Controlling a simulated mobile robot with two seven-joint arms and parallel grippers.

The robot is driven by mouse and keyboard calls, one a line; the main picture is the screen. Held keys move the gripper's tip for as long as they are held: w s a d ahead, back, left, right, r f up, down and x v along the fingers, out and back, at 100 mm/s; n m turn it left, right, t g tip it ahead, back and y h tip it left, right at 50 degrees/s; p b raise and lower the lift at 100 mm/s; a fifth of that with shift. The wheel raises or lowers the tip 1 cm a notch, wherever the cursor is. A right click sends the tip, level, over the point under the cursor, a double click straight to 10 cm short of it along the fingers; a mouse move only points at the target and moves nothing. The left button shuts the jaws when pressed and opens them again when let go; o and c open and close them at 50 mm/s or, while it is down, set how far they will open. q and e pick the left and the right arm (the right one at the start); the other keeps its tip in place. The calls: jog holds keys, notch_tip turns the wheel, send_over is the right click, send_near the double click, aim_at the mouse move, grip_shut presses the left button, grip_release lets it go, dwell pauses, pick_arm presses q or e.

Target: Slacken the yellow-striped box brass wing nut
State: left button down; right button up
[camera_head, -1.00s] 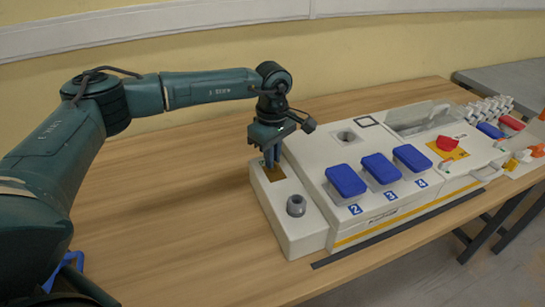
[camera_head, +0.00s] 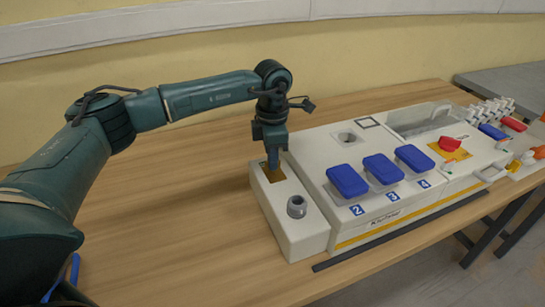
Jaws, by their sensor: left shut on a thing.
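The yellow-striped box (camera_head: 375,223) is a white unit on the wooden table, with a yellow line along its front. A lower white section at its left end carries a brass-coloured plate (camera_head: 269,186) and a grey round fitting (camera_head: 296,206). My left gripper (camera_head: 272,166) points straight down onto the far part of that plate. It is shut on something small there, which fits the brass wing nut. The fingers hide the nut, so I cannot see its wings or how far it is turned. My right gripper is not in view.
Three blue lids (camera_head: 382,168) numbered 2, 3 and 4 and a red knob (camera_head: 450,144) on a yellow plate sit on the box. A clear cover (camera_head: 424,118) stands at the back. A black strip (camera_head: 400,232) lies in front. The table's left side is clear.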

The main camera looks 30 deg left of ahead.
pick_arm(q)
jog(key=shift+n, duration=1.2)
jog(key=c, duration=1.5)
grip_release()
notch_tip(320, 180, up, 13)
jog(key=b, duration=0.1)
jog(key=shift+r, duration=0.1)
